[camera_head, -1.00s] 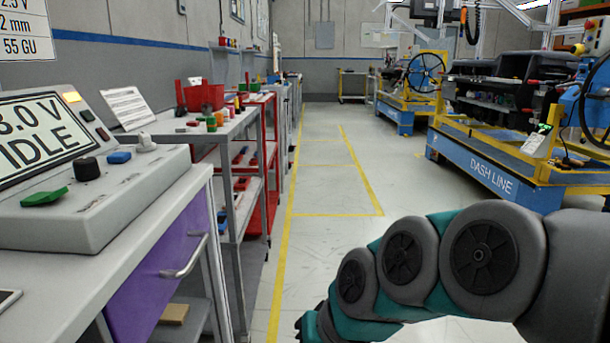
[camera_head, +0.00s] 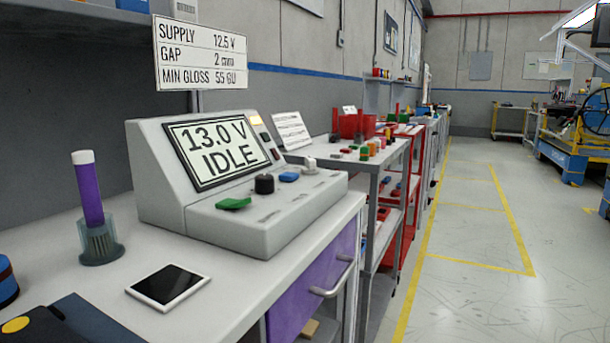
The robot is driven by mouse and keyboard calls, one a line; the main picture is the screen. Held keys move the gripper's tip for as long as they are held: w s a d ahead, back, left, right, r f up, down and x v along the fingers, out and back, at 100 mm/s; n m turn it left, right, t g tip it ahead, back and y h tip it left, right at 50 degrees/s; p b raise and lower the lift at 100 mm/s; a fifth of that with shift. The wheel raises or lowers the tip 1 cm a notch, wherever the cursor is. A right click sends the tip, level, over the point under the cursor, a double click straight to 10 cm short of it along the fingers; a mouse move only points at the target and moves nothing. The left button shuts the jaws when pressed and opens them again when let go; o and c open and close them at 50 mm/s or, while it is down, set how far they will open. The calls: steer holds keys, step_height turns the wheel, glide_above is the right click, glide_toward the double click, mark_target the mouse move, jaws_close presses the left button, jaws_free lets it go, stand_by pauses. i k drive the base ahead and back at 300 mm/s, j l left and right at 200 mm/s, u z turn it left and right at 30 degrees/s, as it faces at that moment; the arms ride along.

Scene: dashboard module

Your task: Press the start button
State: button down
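A grey sloped console (camera_head: 230,185) stands on the white bench to the left of centre. Its screen (camera_head: 217,150) reads "13.0 V IDLE". On its front ledge are a green control (camera_head: 234,203), a black round knob (camera_head: 264,184), a blue button (camera_head: 289,177) and a pale grey knob (camera_head: 309,165). Small lit yellow and dark red pieces sit beside the screen. The labels under the controls are too small to read, so I cannot tell which one is the start button. My gripper is not in view.
A sign (camera_head: 201,55) above the console reads supply 12.5 V, gap 2 mm, min gloss 55 GU. A purple-handled tool in a holder (camera_head: 99,240), a flat dark-screened tablet (camera_head: 168,286) and a dark yellow-dotted object (camera_head: 60,323) lie on the bench. The aisle floor at right is clear.

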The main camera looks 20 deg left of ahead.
mark_target(288, 177)
steer(key=u, duration=1.55)
